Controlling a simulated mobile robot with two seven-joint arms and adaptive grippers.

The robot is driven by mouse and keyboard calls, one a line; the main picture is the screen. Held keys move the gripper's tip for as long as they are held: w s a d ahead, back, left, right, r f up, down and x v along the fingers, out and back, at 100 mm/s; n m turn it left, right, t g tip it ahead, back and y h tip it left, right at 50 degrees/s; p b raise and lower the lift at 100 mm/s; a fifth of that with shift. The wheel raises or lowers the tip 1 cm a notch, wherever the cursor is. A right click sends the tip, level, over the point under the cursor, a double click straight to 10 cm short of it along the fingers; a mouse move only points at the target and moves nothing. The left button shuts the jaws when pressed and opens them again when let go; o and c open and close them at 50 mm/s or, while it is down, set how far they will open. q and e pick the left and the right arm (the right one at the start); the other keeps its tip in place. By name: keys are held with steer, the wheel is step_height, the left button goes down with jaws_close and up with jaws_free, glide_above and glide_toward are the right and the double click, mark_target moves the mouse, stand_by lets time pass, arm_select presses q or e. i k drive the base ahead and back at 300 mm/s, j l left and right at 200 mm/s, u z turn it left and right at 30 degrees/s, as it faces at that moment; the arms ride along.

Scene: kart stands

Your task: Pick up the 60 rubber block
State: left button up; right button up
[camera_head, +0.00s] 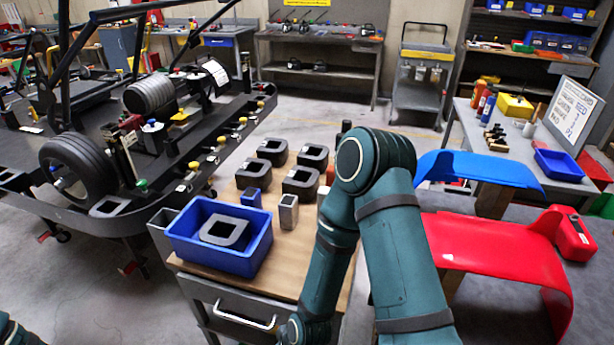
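Several dark blocks with U-shaped or square openings stand on the wooden top of a cart (292,278): one at the back left (273,151), one at the back right (314,155), one at the left (254,174) and one at the right (300,183). A grey block of similar shape (211,239) lies in a blue bin (252,267) at the cart's front left. I cannot read a number 60 on any block. My teal right arm bends over the cart's right side and hides part of it.
A small blue block (250,197) and a grey upright block (288,212) stand beside the bin. A kart frame on a dark stand (150,210) is close on the left. Red (495,252) and blue (480,168) curved panels are at right. Open floor lies behind the cart.

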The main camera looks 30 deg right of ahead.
mark_target(256, 174)
steer(key=k+l+z, duration=0.15)
steer(key=z, duration=1.1)
steer(key=j+z, duration=0.15)
steer(key=z, duration=0.3)
steer(key=j+z, duration=0.1)
steer(key=z, duration=0.4)
steer(key=k+j+z, duration=0.1)
steer(key=j+z, duration=0.35)
steer(key=k+j+z, duration=0.1)
steer(key=j+z, duration=0.35)
steer(key=k+j+z, duration=0.8)
steer(key=k+j, duration=0.45)
steer(key=k, duration=0.05)
